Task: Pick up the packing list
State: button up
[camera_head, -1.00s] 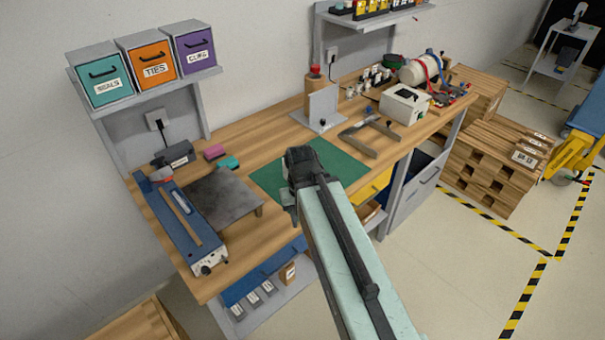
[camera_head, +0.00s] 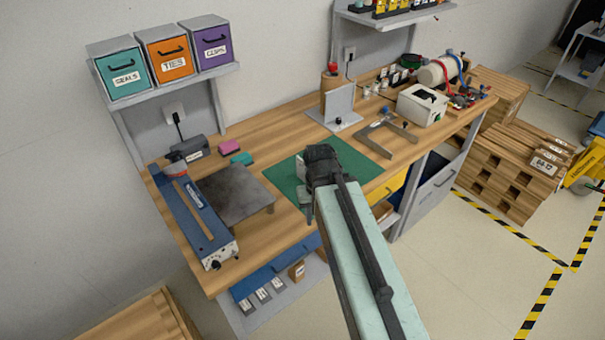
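I cannot make out a packing list anywhere in view; my arm covers part of the bench and its front. My gripper (camera_head: 308,205) is at the end of my pale green arm, over the left part of the green mat (camera_head: 345,160) on the wooden bench. Its fingers point down and are small and mostly hidden behind the wrist, so I cannot tell whether they are open or hold anything.
A blue sealer (camera_head: 192,215) and a dark metal plate (camera_head: 235,190) lie left of the mat. A grey upright plate (camera_head: 339,105), a square (camera_head: 387,135) and a white box (camera_head: 421,105) stand behind and right. Bins labelled SEALS, TIES and CLIPS (camera_head: 210,45) sit on a shelf.

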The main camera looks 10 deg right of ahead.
aim_at(301, 169)
jog(key=u, duration=2.2)
jog(key=k, duration=0.95)
jog(key=z, duration=0.6)
jog(key=i, duration=0.5)
jog(key=u, duration=0.05)
